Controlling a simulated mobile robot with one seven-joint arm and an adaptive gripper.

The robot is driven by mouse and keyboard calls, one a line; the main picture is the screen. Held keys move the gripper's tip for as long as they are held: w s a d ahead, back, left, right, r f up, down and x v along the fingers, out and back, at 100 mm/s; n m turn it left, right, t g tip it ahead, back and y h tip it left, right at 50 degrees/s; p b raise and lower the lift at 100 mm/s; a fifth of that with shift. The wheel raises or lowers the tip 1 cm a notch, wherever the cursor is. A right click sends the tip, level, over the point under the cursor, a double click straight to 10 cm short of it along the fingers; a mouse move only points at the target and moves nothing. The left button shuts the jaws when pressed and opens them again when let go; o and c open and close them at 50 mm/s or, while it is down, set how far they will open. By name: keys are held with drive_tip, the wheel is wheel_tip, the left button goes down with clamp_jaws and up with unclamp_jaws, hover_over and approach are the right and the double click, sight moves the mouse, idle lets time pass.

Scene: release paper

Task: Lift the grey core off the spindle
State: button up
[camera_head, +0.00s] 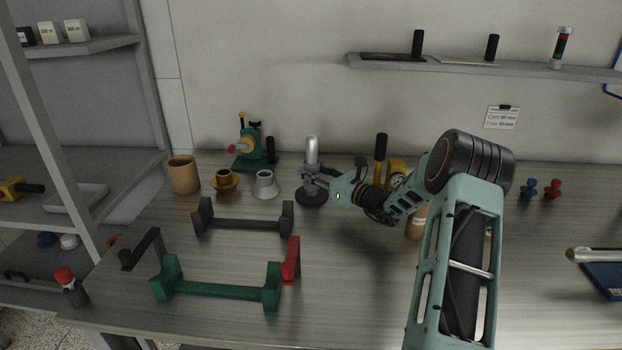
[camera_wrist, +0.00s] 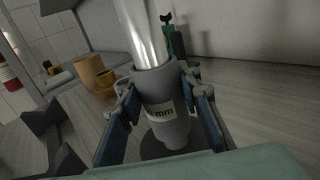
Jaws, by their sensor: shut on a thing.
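The grey core (camera_wrist: 163,105) is a tube with a white label ending in "mm". It stands upright around the silver spindle (camera_wrist: 143,35), whose bare top sticks out above it. The spindle's top also shows in the head view (camera_head: 311,149). The spindle's dark round base (camera_head: 312,197) rests on the table. My gripper (camera_wrist: 165,95) has one finger on each side of the core and is shut on it. In the head view my gripper (camera_head: 314,181) reaches in from the right and hides much of the core. I cannot tell whether the core's lower end touches the base.
A silver cone (camera_head: 265,184), an orange flanged piece (camera_head: 224,182) and a tan tube (camera_head: 183,175) stand left of the spindle. A black cradle (camera_head: 243,221) and a green cradle (camera_head: 215,289) lie in front. A green device (camera_head: 250,148) stands behind left.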

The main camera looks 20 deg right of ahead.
sight(310, 137)
drive_tip(key=shift+r+p, duration=1.35)
drive_tip(key=shift+r, duration=1.1)
drive_tip(key=shift+r, duration=0.15)
drive_tip(key=shift+r+p, duration=2)
drive_tip(key=shift+r, duration=1.4)
drive_tip(key=shift+r+p, duration=2.05)
drive_tip(key=shift+r, duration=1.45)
drive_tip(key=shift+f, duration=0.1)
